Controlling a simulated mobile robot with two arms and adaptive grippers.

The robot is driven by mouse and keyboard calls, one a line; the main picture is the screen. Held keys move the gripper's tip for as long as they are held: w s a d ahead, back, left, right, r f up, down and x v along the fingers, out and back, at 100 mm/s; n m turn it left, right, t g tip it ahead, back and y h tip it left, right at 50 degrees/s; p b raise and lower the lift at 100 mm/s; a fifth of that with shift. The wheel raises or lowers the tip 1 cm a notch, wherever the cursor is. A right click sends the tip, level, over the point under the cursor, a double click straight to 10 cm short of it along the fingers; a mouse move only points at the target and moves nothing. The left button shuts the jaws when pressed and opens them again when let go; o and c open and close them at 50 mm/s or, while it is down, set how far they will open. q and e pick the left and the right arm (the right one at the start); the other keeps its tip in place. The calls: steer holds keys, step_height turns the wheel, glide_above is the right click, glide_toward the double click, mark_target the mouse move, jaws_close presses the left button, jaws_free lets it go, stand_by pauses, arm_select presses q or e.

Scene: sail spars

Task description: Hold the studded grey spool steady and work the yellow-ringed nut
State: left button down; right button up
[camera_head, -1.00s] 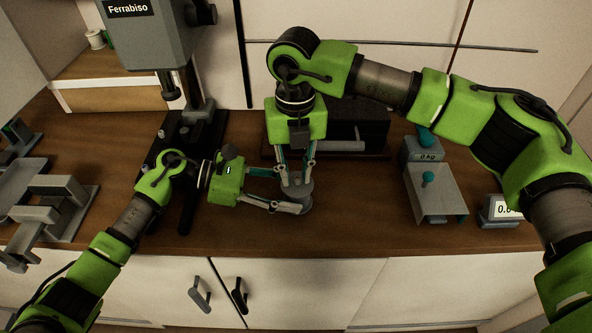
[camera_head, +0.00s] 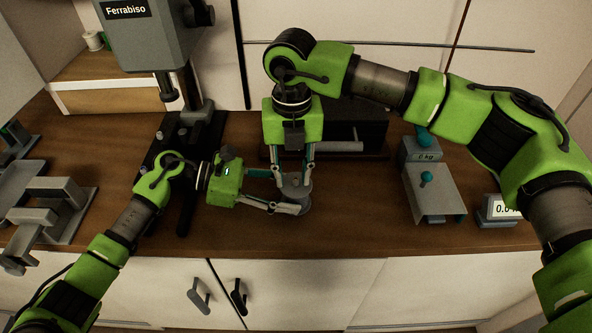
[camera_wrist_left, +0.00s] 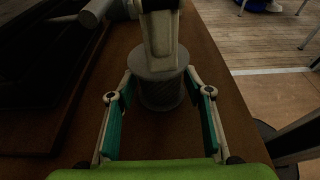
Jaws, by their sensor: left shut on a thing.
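The grey spool (camera_head: 302,196) stands upright on the brown bench; its ribbed side shows in the left wrist view (camera_wrist_left: 162,94). My left gripper (camera_head: 291,194) comes in from the left, shut on the spool, one finger on each side; its fingers also show in the left wrist view (camera_wrist_left: 160,84). My right gripper (camera_head: 294,182) points straight down from above, its fingertips at the spool's top. No yellow ring or nut shows; the right fingers cover that spot. Whether they are closed on anything cannot be told.
A press (camera_head: 155,38) labelled Ferrabiso stands at back left. Grey fixtures (camera_head: 50,205) lie at far left. A dark block (camera_head: 358,128) sits behind the right gripper. A grey stand with teal knobs (camera_head: 436,197) and a small display (camera_head: 497,209) are to the right. Bench in front is clear.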

mark_target(293, 185)
arm_select(q)
steer(key=shift+f, duration=0.3)
arm_select(e)
steer(key=shift+d, duration=0.15)
steer(key=shift+w+r, duration=0.1)
steer(key=shift+r, duration=0.2)
step_height(293, 185, up, 11)
steer(key=shift+r, duration=0.2)
arm_select(q)
steer(key=c, duration=1)
jaws_free()
steer(key=shift+w, duration=0.1)
arm_select(e)
steer(key=shift+f, duration=0.1)
arm_select(q)
steer(key=shift+r, duration=0.1)
steer(key=shift+a, duration=0.1)
